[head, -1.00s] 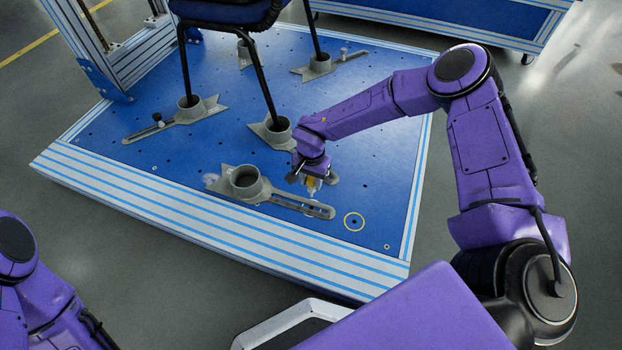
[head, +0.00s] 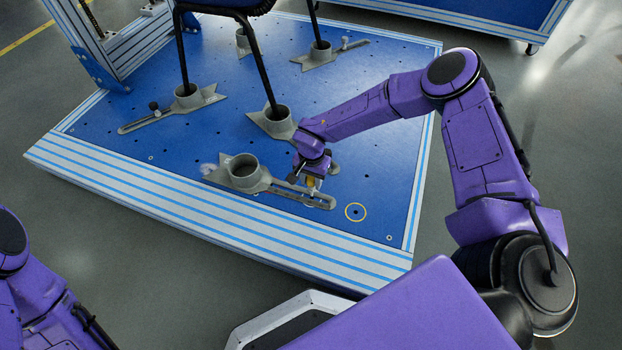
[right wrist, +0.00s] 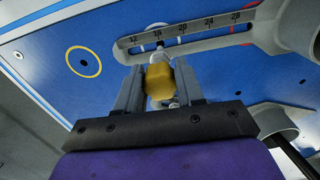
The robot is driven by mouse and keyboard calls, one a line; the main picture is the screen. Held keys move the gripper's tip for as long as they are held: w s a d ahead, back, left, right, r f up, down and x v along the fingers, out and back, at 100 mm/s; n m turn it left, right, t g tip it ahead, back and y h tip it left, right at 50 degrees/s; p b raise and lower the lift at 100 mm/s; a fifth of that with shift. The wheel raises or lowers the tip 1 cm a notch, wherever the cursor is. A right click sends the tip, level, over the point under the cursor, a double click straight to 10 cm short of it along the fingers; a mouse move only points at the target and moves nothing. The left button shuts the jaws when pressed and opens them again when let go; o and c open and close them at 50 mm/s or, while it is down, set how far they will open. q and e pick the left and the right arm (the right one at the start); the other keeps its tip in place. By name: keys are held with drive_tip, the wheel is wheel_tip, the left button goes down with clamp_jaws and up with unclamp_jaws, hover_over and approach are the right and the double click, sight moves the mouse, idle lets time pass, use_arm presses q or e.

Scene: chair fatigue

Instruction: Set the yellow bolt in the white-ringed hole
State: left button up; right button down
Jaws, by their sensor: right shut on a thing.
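My right gripper (head: 314,182) is shut on the yellow bolt (right wrist: 158,80), which has a pale metal lower part. The bolt is over the slotted arm (right wrist: 190,32) of the near grey foot clamp (head: 243,172). In the right wrist view its lower end is at the slot; I cannot tell whether it has entered. Parts of a white ring (right wrist: 149,46) show on the blue plate beside the slotted arm, close to the bolt's end. The hole inside that ring is hidden. My left gripper is outside the head view.
A yellow-ringed hole (head: 355,212) lies right of the slotted arm; it also shows in the right wrist view (right wrist: 83,62). Chair legs stand in other grey clamps (head: 277,122). The blue plate (head: 385,150) is clear on its right side.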

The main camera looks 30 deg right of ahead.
drive_tip(key=shift+p, duration=0.6)
idle(1.1)
drive_tip(key=shift+f+b, duration=0.85)
drive_tip(key=shift+f, duration=0.35)
drive_tip(key=shift+f+b, duration=0.3)
drive_tip(key=shift+f, duration=0.15)
